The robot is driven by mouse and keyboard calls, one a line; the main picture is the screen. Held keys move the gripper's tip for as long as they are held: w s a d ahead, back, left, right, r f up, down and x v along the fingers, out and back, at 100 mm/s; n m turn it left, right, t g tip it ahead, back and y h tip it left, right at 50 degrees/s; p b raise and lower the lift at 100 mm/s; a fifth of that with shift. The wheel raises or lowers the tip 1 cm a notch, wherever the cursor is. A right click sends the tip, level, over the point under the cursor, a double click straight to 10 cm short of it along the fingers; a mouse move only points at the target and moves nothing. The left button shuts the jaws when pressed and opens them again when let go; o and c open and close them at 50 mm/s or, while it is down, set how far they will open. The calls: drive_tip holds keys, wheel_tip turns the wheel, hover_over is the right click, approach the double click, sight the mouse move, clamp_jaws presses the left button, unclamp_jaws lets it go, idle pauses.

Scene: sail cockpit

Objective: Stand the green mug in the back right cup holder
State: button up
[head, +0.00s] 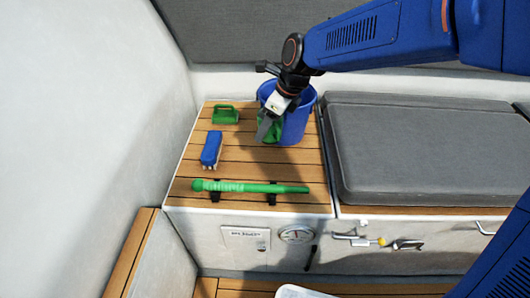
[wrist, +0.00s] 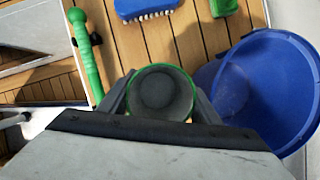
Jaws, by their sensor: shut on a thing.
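The green mug (head: 276,130) is between the fingers of my gripper (head: 268,124), in front of the blue bucket in the head view. The wrist view looks down into the mug's open top; its green rim (wrist: 160,68) and dark inside show, with a finger of my gripper (wrist: 160,100) on each side. My gripper is shut on the mug. Whether the mug touches the bench top cannot be told. I cannot make out a cup holder in either view.
The blue bucket (head: 308,108) stands beside the mug. A blue brush (head: 211,148), a green handled object (head: 225,114) and a long green bar (head: 250,187) are on the slatted wood bench (head: 190,170). A grey cushion (head: 410,145) lies right; a white wall (head: 130,110) rises left.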

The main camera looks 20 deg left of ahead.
wheel_tip(320, 180, down, 12)
drive_tip(key=shift+f, duration=0.1)
idle(0.5)
drive_tip(key=shift+f, duration=0.1)
drive_tip(key=o, duration=1.1)
drive_tip(key=v, duration=1.2)
drive_tip(key=shift+r, duration=0.2)
